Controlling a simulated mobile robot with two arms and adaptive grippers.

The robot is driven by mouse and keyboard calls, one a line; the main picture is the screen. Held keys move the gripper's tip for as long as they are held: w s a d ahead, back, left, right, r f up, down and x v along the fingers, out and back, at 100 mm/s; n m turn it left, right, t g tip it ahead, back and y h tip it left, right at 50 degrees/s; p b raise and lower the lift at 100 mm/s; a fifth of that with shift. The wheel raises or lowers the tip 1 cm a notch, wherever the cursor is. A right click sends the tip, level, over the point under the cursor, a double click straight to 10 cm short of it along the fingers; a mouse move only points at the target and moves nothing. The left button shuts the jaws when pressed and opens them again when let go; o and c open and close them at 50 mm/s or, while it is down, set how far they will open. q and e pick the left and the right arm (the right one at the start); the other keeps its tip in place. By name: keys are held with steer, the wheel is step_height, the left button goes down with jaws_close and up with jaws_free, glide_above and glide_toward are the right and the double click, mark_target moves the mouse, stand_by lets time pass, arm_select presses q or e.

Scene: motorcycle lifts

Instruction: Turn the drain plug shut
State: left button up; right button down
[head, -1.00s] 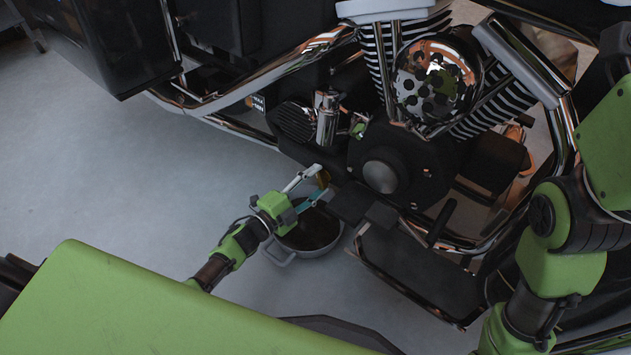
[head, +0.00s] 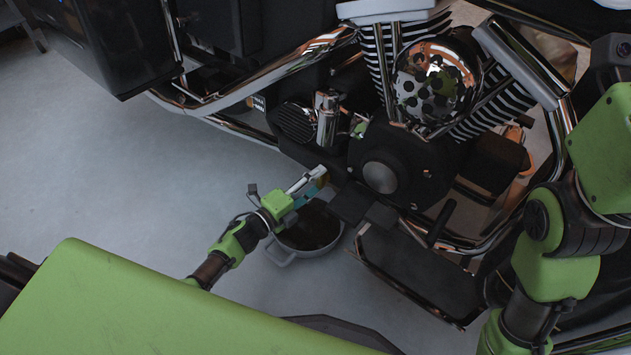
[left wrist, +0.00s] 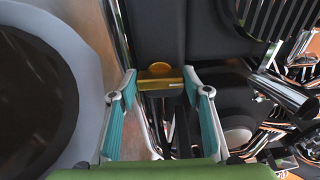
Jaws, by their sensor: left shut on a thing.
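The brass-coloured drain plug (left wrist: 160,78) shows between my left fingertips in the left wrist view, against the dark underside of the motorcycle's engine. My left gripper (left wrist: 160,86) is shut on the plug, with one teal-padded finger on each side of it. In the head view, my left gripper (head: 316,181) reaches up and right to the lower edge of the engine. The plug (head: 323,180) is only a small gold patch there, partly covered by the fingers. My right arm comes down the right side of the head view, but its gripper is out of the picture.
A grey drain pan (head: 283,259) with dark contents stands on the floor below my left gripper. The motorcycle's engine (head: 410,158), chrome pipes and a black footboard (head: 350,203) crowd the area above and right. The floor at left (head: 120,175) is clear.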

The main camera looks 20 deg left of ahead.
arm_select(q)
steer(key=o, duration=0.9)
steer(key=shift+o, duration=1)
steer(key=shift+s, duration=0.1)
steer(key=v, duration=1.2)
steer(key=shift+f, duration=0.1)
